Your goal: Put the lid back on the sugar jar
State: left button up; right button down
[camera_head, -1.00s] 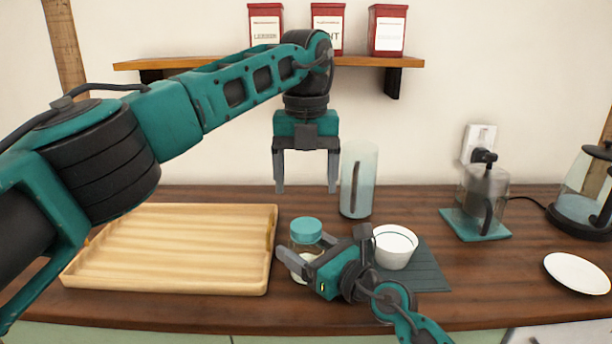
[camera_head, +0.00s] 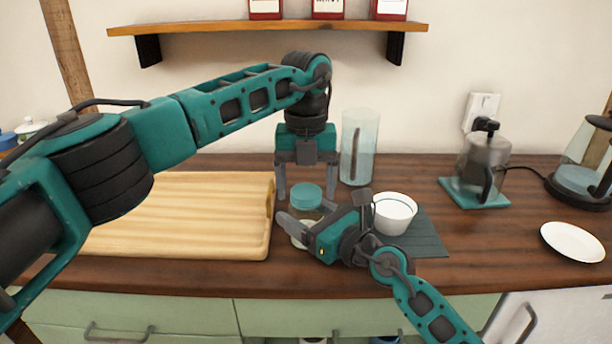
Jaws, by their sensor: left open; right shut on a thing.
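The sugar jar (camera_head: 302,238) is a small clear glass jar with pale contents, standing on the brown counter right of the wooden tray. The teal round lid (camera_head: 306,195) shows at its top; whether it is fully seated I cannot tell. My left gripper (camera_head: 306,188) points down over the lid, open, with one finger on each side of it. My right gripper (camera_head: 303,222) comes from the front right and is shut on the jar's body. It hides part of the jar.
A wooden tray (camera_head: 180,246) lies left. A tall glass container (camera_head: 358,148) stands behind. A white bowl (camera_head: 395,213) on a dark mat (camera_head: 430,240) is close right of my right gripper. A grinder-like appliance (camera_head: 484,165), kettle (camera_head: 585,165) and white plate (camera_head: 572,242) are farther right.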

pick_arm(q)
jog(key=shift+c, duration=0.3)
jog(key=c, duration=1)
jog(key=m, duration=0.3)
jog(key=shift+m, duration=0.3)
jog(key=shift+c, duration=0.2)
jog(key=m, duration=0.4)
jog(key=shift+m, duration=0.3)
jog(key=o, duration=1.2)
jog(key=shift+c, duration=0.2)
jog(key=shift+r, duration=2.25)
